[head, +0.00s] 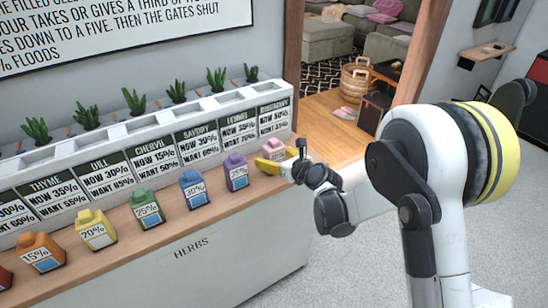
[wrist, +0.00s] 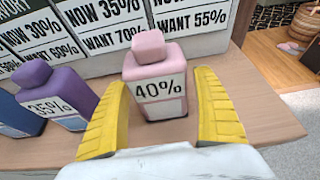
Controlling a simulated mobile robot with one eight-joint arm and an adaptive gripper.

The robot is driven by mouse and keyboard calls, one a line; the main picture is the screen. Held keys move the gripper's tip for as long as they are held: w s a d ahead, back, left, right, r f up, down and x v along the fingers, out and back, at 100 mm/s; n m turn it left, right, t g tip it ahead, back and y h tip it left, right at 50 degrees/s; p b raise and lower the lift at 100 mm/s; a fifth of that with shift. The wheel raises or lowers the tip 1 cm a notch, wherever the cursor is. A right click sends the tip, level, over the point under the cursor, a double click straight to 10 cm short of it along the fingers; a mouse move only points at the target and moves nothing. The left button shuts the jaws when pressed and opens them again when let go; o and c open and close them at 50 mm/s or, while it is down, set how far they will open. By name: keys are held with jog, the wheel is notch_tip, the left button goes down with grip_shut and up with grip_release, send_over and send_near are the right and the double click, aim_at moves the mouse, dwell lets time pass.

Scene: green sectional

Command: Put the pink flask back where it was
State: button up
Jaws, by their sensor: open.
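The pink flask (wrist: 158,62) stands upright on the wooden counter, with a label reading 40%. In the head view the pink flask (head: 273,148) is at the right end of the row of flasks, partly hidden by my gripper (head: 283,160). In the wrist view my gripper (wrist: 163,115) is open. Its yellow fingers lie one on each side of the flask, with a visible gap at least on the left. The flask's lower front shows between the fingers.
A purple flask (head: 236,171) labelled 35% stands left of the pink one, with blue (head: 194,189) and green (head: 146,208) flasks further left. Behind runs a white planter (head: 150,128) with sign cards. The counter's right end (wrist: 262,115) is bare.

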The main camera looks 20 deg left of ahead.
jog(key=shift+d+r, duration=0.15)
jog(key=shift+r, duration=0.15)
jog(key=p+v, duration=0.3)
jog(key=v, duration=0.8)
jog(key=shift+s+d, duration=0.2)
jog(key=shift+s, duration=0.1)
jog(key=shift+r, duration=0.15)
jog(key=s+d+r+n+h, duration=0.2)
jog(key=s+d+r+n, duration=0.1)
jog(key=d+r+n, duration=0.4)
jog(key=s+d+r+n+h, duration=0.35)
jog(key=d+n, duration=0.25)
jog(key=d, duration=0.3)
jog(key=s+d+r+n+g+h, duration=0.1)
jog(key=s+d+n+h, duration=0.4)
jog(key=s+d+n, duration=0.8)
jog(key=s+d, duration=0.3)
jog(key=shift+s+d+r+g, duration=0.15)
jog(key=shift+s+d+g, duration=0.05)
jog(key=shift+s+g, duration=0.2)
